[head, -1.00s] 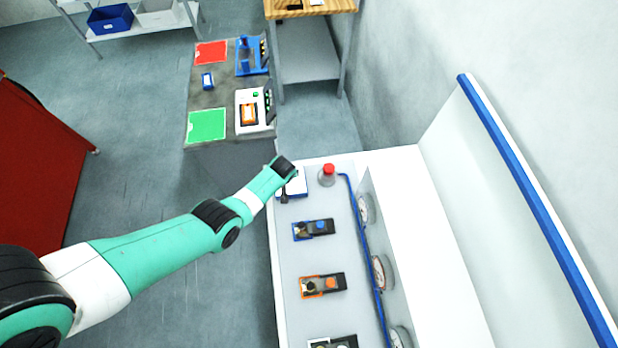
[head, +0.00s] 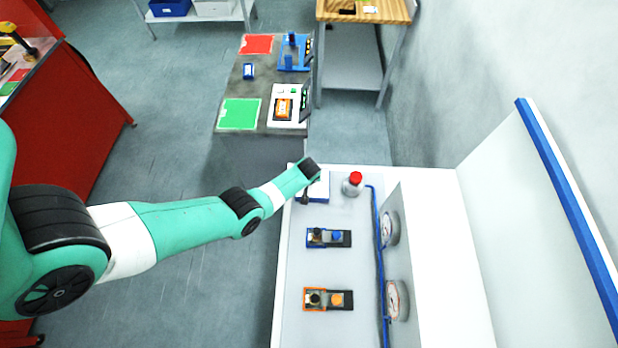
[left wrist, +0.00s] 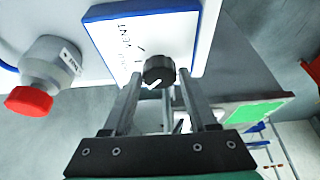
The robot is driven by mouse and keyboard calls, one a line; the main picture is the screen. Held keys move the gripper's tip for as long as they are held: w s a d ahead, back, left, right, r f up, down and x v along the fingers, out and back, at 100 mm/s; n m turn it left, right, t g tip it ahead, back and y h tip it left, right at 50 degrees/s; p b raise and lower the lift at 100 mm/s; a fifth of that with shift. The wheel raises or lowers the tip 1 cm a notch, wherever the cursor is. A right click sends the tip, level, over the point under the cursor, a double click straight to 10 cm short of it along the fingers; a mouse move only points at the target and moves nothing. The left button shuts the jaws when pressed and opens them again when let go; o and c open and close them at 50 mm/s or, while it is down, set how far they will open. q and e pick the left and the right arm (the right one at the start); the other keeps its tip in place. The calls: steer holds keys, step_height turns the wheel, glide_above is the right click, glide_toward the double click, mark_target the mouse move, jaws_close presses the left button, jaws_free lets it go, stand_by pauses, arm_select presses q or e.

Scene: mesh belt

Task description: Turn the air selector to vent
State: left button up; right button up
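The air selector is a black round knob (left wrist: 159,71) with a white pointer mark, on a white plate with a blue edge (left wrist: 150,32). The word VENT is printed on the plate; other lettering is partly hidden. The pointer mark is on the knob's lower-left side in the left wrist view and does not line up with VENT. My left gripper (left wrist: 160,82) is open, with one finger on each side of the knob; I cannot tell whether they touch it. In the head view the plate (head: 320,187) is partly covered by my left arm. My right gripper is out of view.
A grey bottle-shaped fitting with a red cap (head: 353,184) stands right of the plate. A blue-framed unit (head: 328,238) and an orange-framed unit (head: 328,300) lie nearer on the bench. A blue pipe (head: 377,235) and gauges (head: 389,229) line the right side.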

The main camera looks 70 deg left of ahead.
arm_select(q)
jaws_close()
